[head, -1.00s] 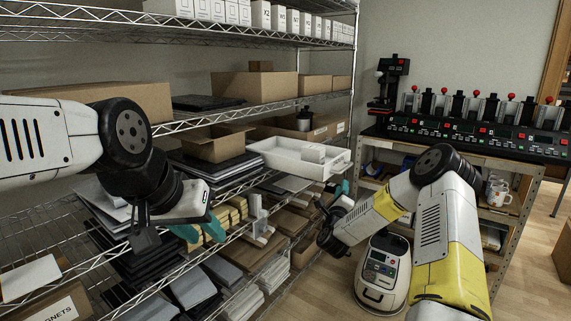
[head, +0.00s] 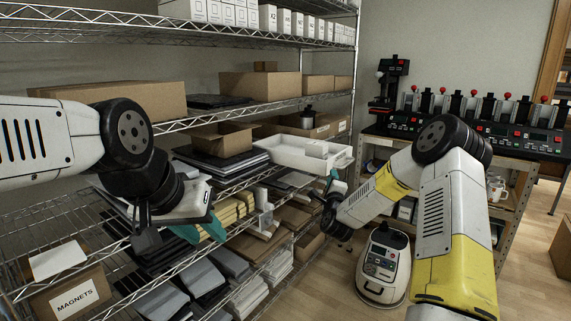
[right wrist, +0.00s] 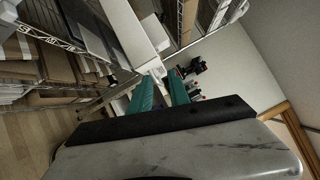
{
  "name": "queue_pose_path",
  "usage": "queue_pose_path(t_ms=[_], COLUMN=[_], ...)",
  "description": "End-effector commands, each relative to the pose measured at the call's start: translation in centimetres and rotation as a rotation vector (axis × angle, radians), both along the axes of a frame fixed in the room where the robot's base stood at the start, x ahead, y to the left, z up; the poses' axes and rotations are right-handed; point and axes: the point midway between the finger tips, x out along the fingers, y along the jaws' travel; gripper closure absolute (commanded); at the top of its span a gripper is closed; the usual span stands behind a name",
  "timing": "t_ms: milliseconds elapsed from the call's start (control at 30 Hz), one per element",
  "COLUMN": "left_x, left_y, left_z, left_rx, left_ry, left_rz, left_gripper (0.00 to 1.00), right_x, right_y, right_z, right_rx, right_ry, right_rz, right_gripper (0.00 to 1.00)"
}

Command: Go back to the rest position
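My left gripper (head: 200,231) hangs in front of the wire shelf at the left in the head view. Its teal fingers are apart and I see nothing held, though the wrist hides part of it. My right gripper (head: 334,184) is near the right end of the shelf, close to a white tray (head: 290,155). In the right wrist view its two teal fingers (right wrist: 161,91) are apart with nothing between them. Both arms are bent and raised.
A wire shelf unit with cardboard boxes (head: 259,86) fills the left and middle. A box marked MAGNETS (head: 76,298) is lower left. A row of presses (head: 480,135) stands on a bench at right. A white machine (head: 383,265) sits on the floor. Open floor lies right of it.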

Motion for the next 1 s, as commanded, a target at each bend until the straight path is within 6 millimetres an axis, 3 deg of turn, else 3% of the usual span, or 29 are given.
queue_pose_path(t_ms=[267, 467, 567, 767, 1000], left_x=[0.0, 0.0, 0.0, 0.0, 0.0], left_y=[0.0, 0.0, 0.0, 0.0, 0.0], left_z=[0.0, 0.0, 0.0, 0.0, 0.0], left_rx=[0.000, 0.000, 0.000, 0.000, 0.000], left_ry=[0.000, 0.000, 0.000, 0.000, 0.000], left_rz=[0.000, 0.000, 0.000, 0.000, 0.000], left_gripper=[0.64, 0.64, 0.64, 0.64, 0.64], right_x=[-1.7, -6.7, -10.5, -19.8, -33.4], right_y=[3.7, 6.0, 6.2, 5.3, 3.3], right_z=[4.5, 8.4, 9.9, 12.0, 12.4], right_rx=[-0.314, -0.690, -0.872, -1.185, -1.458], right_ry=[0.136, 0.296, 0.378, 0.531, 0.665], right_rz=[0.145, 0.287, 0.355, 0.500, 0.724], right_gripper=[0.78, 0.78, 0.78, 0.78, 0.78])
